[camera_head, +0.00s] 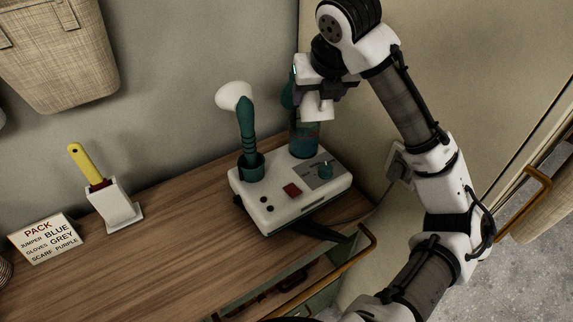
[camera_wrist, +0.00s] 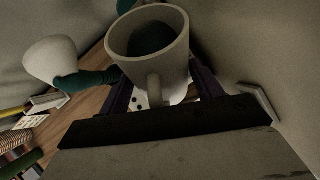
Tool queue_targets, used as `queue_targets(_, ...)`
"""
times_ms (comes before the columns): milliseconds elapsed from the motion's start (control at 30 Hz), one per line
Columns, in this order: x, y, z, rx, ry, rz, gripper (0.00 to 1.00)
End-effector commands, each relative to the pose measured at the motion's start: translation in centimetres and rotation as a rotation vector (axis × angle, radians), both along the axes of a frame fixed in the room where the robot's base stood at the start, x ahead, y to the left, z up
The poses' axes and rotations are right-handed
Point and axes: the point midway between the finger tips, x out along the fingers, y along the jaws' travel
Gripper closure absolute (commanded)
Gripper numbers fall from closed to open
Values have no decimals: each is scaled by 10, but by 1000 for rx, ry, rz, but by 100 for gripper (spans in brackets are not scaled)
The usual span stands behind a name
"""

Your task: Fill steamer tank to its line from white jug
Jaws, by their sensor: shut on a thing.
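The white jug (camera_head: 318,107) is held by my gripper (camera_head: 328,88) beside the upper part of the steamer's teal tank (camera_head: 304,140), in front of part of it. In the wrist view the jug (camera_wrist: 178,62) is between my fingers, its handle toward me and its mouth showing a dark surface inside. The steamer's white base (camera_head: 272,212) sits on the bench with a red switch and a teal knob. Its white-headed teal wand (camera_head: 246,125) stands in a holder; the head (camera_wrist: 50,62) also shows in the wrist view. The jug hides part of the tank; I cannot make out the fill line.
A yellow-handled brush (camera_head: 85,163) stands in a white holder (camera_head: 115,208). A packing sign (camera_head: 46,238) is at the left of the wooden bench (camera_head: 165,255). A woven bin (camera_head: 62,55) hangs on the wall. A wall is close at right; bare bench lies left of the steamer.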

Motion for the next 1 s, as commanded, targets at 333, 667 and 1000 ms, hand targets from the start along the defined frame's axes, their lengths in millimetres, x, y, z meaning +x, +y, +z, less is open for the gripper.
queue_targets(333, 0, 0, 3, -2, 11, 0, 67)
queue_targets(667, 0, 0, 2, -3, 13, 0, 67)
queue_targets(1000, 0, 0, 4, -5, 26, -1, 67)
